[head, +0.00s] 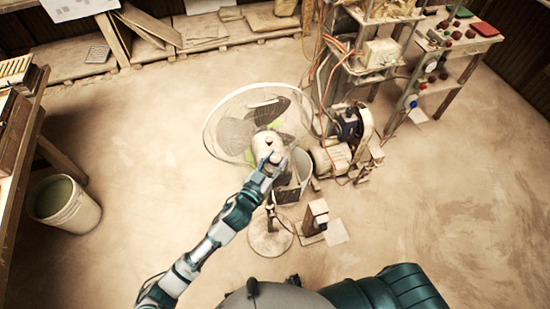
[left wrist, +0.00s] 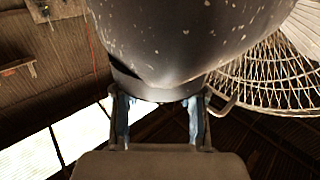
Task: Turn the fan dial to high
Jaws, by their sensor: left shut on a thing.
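The standing fan has a round wire cage (head: 210,130), a pale motor housing (head: 267,143) and a round base (head: 270,238). My left gripper (head: 272,165) is at the back of the housing. In the left wrist view the dark, speckled housing (left wrist: 190,40) fills the top, with part of the cage (left wrist: 275,75) at right. The gripper's fingers (left wrist: 157,118) stand on both sides of the narrow rear end, the fan dial (left wrist: 150,92), and are shut on it. The dial's marks and setting cannot be read. My right gripper is out of view.
A motor and pump (head: 335,158) with cables stand close to the fan's right. A small wooden block stand (head: 317,215) is on the floor near the fan base. A bucket (head: 66,203) stands at left beside a bench. The floor left of the fan is clear.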

